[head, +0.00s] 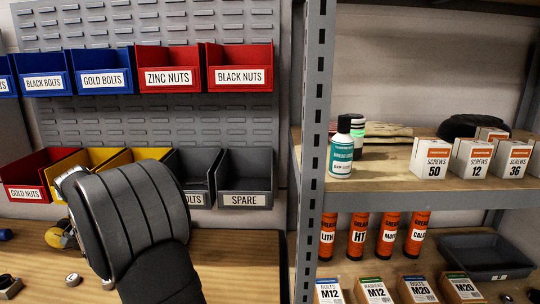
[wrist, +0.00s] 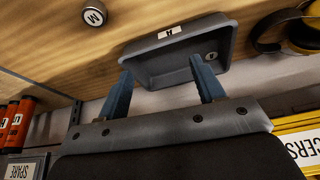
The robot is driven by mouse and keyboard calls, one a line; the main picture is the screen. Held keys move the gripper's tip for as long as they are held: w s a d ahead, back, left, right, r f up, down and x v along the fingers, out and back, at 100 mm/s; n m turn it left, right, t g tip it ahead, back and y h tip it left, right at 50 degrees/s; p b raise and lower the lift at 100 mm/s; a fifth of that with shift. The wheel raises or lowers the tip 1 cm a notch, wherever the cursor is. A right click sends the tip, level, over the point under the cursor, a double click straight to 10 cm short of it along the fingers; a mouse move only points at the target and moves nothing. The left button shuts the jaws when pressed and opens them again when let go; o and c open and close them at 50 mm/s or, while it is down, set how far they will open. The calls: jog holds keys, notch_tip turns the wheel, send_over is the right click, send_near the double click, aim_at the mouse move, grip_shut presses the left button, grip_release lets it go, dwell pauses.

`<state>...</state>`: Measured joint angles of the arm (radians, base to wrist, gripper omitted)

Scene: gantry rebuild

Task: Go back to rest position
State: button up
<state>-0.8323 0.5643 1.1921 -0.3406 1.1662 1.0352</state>
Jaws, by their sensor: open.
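My gripper (wrist: 160,66) is open in the wrist view, with its two blue fingers spread apart and nothing seen between them. A grey tray (wrist: 150,70) with a white label lies beyond the fingertips on a wooden surface. I cannot tell whether the fingers touch it. A small round metal piece (wrist: 211,55) sits inside the tray. In the head view my dark forearm covers part of the lower left, over the bench, and my fingers are hidden behind it.
Upper bins, such as the black nuts bin (head: 240,68), and lower bins, such as the spare bin (head: 244,180), hang behind my arm. A metal rack post (head: 315,130) stands to the right, with a bottle (head: 341,150) on its shelf. Yellow earmuffs (wrist: 300,35) lie near the tray.

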jog(key=s+d+m+h, duration=0.1)
jog(key=d+m, duration=0.2)
jog(key=d, duration=0.3)
jog(key=s+d+m+g+h, duration=0.1)
jog(key=s+d+m, duration=0.1)
jog(key=d+m, duration=0.2)
jog(key=shift+s+d+f+h, duration=0.3)
jog(key=shift+d+f, duration=0.15)
jog(key=shift+d, duration=1.35)
jog(key=o, duration=0.8)
jog(key=shift+o, duration=0.2)
jog(key=s+a+r+n+y, duration=0.3)
jog(key=a+r+n, duration=0.3)
jog(key=n, duration=0.7)
jog(key=s+a+r+n+y, duration=0.2)
jog(key=s+a+r+n, duration=0.2)
jog(key=a+n, duration=0.65)
jog(key=w+f+n, duration=0.3)
jog(key=f, duration=0.6)
jog(key=shift+w+f+t, duration=0.2)
jog(key=shift+w+t, duration=0.1)
jog(key=shift+w, duration=0.05)
jog(key=shift+r, duration=0.1)
